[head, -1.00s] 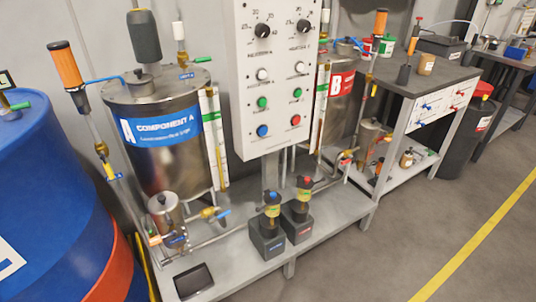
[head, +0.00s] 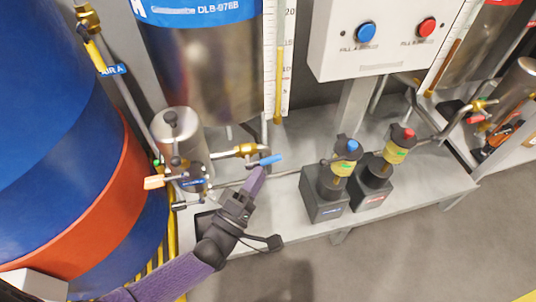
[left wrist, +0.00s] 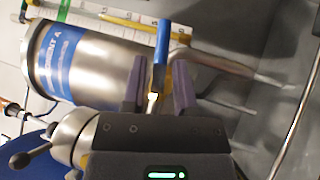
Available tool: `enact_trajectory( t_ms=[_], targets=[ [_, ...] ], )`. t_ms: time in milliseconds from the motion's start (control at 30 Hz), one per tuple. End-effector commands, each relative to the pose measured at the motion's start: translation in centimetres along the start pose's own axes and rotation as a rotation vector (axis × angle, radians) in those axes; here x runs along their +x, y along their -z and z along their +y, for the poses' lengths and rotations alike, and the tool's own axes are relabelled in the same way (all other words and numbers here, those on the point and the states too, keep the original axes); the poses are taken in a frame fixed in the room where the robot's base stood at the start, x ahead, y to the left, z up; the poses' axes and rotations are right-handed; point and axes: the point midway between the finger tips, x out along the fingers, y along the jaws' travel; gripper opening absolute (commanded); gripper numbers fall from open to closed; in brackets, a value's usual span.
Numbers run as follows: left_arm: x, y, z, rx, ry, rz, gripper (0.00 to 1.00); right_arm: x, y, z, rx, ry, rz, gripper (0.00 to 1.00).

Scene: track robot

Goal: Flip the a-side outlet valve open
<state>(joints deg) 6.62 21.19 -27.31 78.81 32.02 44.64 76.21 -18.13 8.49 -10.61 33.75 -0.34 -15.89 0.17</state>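The A-side outlet valve is a brass valve (head: 238,152) with a blue lever handle (head: 266,160), on the pipe below the steel component A tank (head: 205,70). The handle points right along the pipe line in the head view. My left gripper (head: 257,178) is just in front of the handle. In the left wrist view my left gripper (left wrist: 159,88) has its two purple fingers apart, with the blue handle (left wrist: 162,42) showing between and beyond them. My right gripper is not in view.
A small steel canister (head: 180,138) with fittings stands left of the valve. Two black pump units (head: 325,195) (head: 370,185) stand to the right on the grey bench (head: 290,215). A control box (head: 385,35) hangs above. A blue drum (head: 50,130) fills the left.

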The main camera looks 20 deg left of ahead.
Motion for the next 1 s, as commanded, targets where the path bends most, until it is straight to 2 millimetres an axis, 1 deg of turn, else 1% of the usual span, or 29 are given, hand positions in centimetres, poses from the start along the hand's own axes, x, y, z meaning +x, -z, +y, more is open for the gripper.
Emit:
enact_trajectory(
  t_ms=[33, 100, 233, 333, 533, 567, 600, 667, 700, 733, 933, 1000],
  targets=[
    [1.1, 0.0, -0.2, 0.000, -0.002, 0.001, 0.36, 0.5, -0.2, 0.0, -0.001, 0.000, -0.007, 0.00],
    [2.6, 0.0, -0.3, 0.002, 0.000, 0.000, 0.36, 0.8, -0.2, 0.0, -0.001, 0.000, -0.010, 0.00],
    [4.5, 0.0, -0.3, 0.002, 0.003, 0.000, 0.36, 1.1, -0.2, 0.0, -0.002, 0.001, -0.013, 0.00],
    [5.1, 0.0, -0.2, 0.003, 0.005, -0.001, 0.36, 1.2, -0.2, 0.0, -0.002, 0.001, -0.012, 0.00],
    [5.2, 0.0, -0.1, 0.004, 0.005, -0.001, 0.36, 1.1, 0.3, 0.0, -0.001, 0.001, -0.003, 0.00],
    [5.2, 0.0, -0.1, 0.004, 0.005, -0.001, 0.34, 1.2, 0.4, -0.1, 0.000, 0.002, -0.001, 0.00],
    [5.1, 0.0, -0.1, 0.005, 0.005, -0.001, 0.26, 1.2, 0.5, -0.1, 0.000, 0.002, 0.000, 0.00],
    [5.1, 0.0, -0.1, 0.005, 0.005, -0.001, 0.13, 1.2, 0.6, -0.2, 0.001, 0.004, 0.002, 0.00],
    [5.1, 0.0, -0.2, 0.005, 0.005, -0.001, 0.04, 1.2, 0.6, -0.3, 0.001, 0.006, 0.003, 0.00],
    [5.1, 0.0, -0.2, 0.005, 0.005, -0.001, 0.00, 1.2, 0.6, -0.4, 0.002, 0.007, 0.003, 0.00],
    [5.1, 0.0, -0.1, 0.006, 0.007, -0.001, 0.00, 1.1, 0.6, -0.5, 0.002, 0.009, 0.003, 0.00],
    [5.2, 0.0, 0.2, 0.037, 0.035, -0.009, 0.00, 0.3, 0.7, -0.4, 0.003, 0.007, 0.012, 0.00]
  ],
)
